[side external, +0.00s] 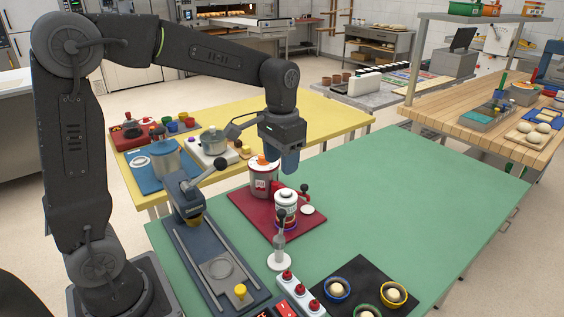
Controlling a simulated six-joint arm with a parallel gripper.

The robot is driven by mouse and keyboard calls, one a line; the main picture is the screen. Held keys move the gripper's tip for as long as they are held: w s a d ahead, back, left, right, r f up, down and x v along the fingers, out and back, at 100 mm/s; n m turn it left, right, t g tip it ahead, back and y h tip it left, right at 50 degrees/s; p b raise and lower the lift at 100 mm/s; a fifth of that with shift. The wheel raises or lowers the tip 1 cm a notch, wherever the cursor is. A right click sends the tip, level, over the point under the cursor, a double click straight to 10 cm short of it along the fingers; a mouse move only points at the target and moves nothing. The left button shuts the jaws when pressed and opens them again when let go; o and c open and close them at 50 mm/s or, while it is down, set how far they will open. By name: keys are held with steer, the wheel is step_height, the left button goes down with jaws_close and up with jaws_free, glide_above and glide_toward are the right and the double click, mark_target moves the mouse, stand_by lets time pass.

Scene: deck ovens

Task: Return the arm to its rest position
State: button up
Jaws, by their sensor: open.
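My gripper (290,160) points down at the end of my raised, bent arm. It hangs above the dark red mat (247,218) on the green table. Its bluish fingers show from the side, and nothing is seen held in them.
A dark blue machine (212,250) with a lever stands left on the green table (420,190). A white upright tool (279,255), a power strip (300,292) and a black mat with colored rings (360,285) are in front. The table's right side is clear. A yellow table (330,122) is behind.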

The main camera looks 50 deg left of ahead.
steer(key=s+d+r+t, duration=0.1)
steer(key=s+d+t, duration=0.1)
steer(key=s, duration=0.6)
steer(key=s+d+r+t, duration=0.1)
steer(key=s+d+t, duration=0.1)
steer(key=s, duration=0.7)
steer(key=shift+s+r+t, duration=0.15)
steer(key=shift+s+t, duration=0.15)
steer(key=shift+t, duration=0.5)
